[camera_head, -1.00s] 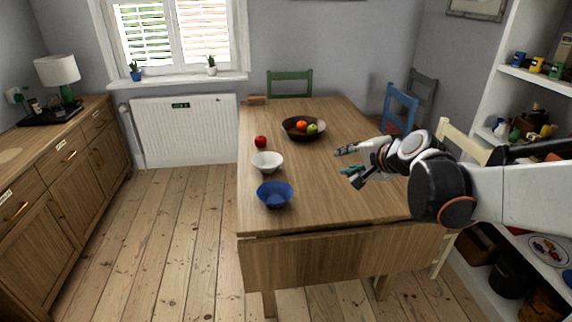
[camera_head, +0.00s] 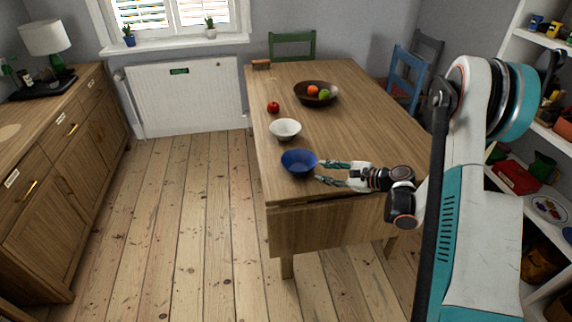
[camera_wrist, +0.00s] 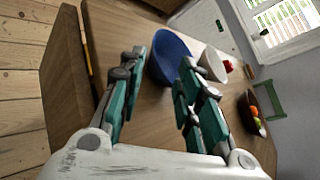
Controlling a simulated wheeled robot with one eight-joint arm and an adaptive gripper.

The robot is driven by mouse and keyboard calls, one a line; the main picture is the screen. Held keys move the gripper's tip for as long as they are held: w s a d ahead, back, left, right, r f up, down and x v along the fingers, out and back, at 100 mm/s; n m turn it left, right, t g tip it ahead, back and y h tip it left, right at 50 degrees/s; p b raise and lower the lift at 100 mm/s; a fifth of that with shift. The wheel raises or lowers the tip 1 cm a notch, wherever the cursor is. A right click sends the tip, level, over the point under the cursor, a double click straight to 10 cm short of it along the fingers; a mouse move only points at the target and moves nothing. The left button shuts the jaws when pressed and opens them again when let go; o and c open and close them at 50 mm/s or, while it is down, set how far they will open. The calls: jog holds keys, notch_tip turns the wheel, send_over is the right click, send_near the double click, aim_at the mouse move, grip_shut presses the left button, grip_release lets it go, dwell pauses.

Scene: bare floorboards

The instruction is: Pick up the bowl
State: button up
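A blue bowl (camera_head: 299,162) stands upright near the front left edge of the wooden table (camera_head: 350,135). A white bowl (camera_head: 285,129) stands just behind it. My gripper (camera_head: 322,172) is at the right side of the blue bowl, fingers pointing left toward it and spread apart. In the wrist view my gripper (camera_wrist: 155,75) is open and empty, with the blue bowl (camera_wrist: 172,57) just beyond the fingertips and partly hidden by the right finger. The white bowl (camera_wrist: 213,64) shows further right. I cannot tell whether a fingertip touches the blue bowl.
A red apple (camera_head: 273,107) and a brown bowl (camera_head: 301,96) with fruit stand further back on the table. Chairs stand behind the table, including a green one (camera_head: 292,46). The floor (camera_head: 200,220) left of the table is clear.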

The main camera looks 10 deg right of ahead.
jog(key=b+x, duration=0.2)
jog(key=x, duration=0.5)
jog(key=b+x, duration=0.2)
jog(key=x, duration=0.5)
jog(key=shift+s+a+f, duration=0.2)
jog(key=shift+a+f, duration=0.05)
jog(key=shift+r, duration=0.1)
grip_shut()
